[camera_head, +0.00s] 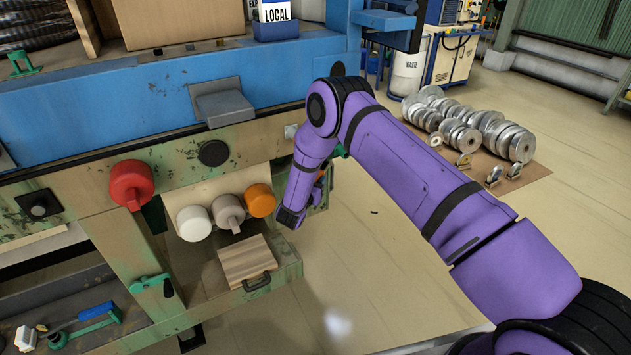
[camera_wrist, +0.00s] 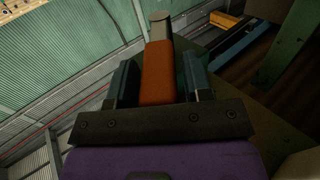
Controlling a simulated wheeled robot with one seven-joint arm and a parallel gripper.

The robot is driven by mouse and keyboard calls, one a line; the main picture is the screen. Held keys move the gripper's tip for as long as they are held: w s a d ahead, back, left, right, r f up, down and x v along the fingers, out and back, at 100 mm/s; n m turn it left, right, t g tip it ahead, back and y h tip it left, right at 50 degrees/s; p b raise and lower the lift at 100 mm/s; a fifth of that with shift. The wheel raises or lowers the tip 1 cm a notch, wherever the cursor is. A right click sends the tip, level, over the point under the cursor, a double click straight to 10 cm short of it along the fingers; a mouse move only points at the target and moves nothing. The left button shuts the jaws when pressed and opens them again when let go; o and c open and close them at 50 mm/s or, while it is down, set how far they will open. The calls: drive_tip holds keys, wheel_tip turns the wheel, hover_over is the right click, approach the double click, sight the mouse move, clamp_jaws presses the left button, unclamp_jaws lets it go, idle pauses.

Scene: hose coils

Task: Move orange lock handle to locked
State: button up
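An orange bar-like handle (camera_wrist: 157,80) with a grey end piece (camera_wrist: 159,28) shows in the wrist view. It lies between the two dark blue-grey fingers of my gripper (camera_wrist: 161,68). The fingers are apart, one on each side of the handle. A narrow gap shows on its right side; on its left I cannot tell whether the finger touches. A round orange knob (camera_head: 259,200) on the bench front shows just left of my wrist.
A red knob (camera_head: 131,184), a white knob (camera_head: 194,223) and a grey-brown knob (camera_head: 228,212) line the bench front. Metal reels (camera_head: 470,125) lie on the floor at the back right. The floor right of the bench is open.

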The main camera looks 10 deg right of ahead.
drive_tip(key=shift+o, duration=0.7)
drive_tip(key=v, duration=1)
drive_tip(key=shift+s+a, duration=0.25)
drive_tip(key=shift+s, duration=0.1)
